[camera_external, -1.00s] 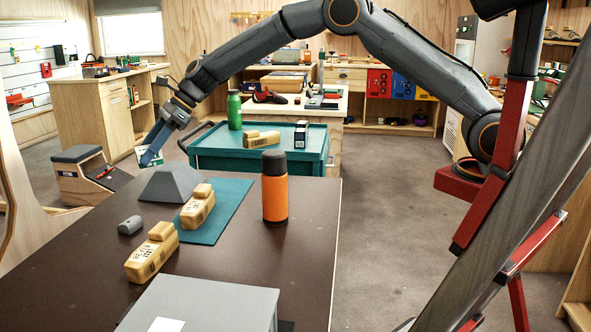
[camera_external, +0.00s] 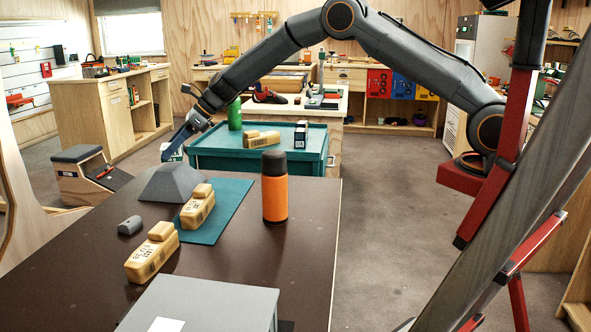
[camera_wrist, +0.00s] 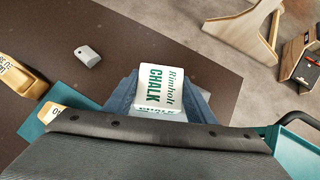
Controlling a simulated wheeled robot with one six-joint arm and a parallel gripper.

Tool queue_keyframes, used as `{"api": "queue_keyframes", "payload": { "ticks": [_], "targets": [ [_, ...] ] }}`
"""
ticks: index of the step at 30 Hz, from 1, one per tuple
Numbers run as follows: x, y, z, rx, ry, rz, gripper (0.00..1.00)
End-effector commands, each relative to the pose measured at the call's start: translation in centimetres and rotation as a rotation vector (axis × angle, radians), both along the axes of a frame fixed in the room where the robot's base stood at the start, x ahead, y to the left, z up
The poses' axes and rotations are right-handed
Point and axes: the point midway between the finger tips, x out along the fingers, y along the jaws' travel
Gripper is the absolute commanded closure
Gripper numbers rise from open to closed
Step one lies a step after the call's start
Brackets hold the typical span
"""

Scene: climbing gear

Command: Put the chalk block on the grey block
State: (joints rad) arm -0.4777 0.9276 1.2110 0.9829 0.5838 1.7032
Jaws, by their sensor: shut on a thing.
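The chalk block (camera_wrist: 165,88) is a white block with green "Rimholt CHALK" lettering. My gripper (camera_external: 172,146) is shut on it, with a blue finger on either side in the wrist view. In the external view the chalk block (camera_external: 171,153) is partly hidden by the fingers. It shows just above or behind the top of the grey block (camera_external: 172,184), a dark grey block with sloping sides at the far side of the brown table. I cannot tell whether they touch. The grey block is not clearly seen in the wrist view.
A small grey piece (camera_external: 130,225) and tan blocks (camera_external: 152,254) (camera_external: 198,208) stand nearby, one on a teal mat (camera_external: 234,205). An orange bottle (camera_external: 274,195) stands to the right. A teal cart (camera_external: 215,160) is behind, with a green bottle (camera_external: 234,115).

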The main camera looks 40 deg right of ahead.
Motion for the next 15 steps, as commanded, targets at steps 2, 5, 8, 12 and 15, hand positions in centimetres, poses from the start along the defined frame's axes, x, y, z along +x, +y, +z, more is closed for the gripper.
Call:
{"api": "queue_keyframes", "payload": {
  "ticks": [2,5,8,12,15],
  "targets": [
    [-0.1,0.0,-1.0,-0.002,0.004,0.000,0.75],
    [-0.1,0.0,-2.4,-0.001,0.003,-0.001,0.75],
    [0.0,0.0,-3.3,-0.001,0.001,-0.001,0.75],
    [0.0,0.0,-3.3,0.000,0.000,0.000,0.75],
    [0.0,0.0,-3.4,0.000,0.000,0.000,0.75]
  ]
}}
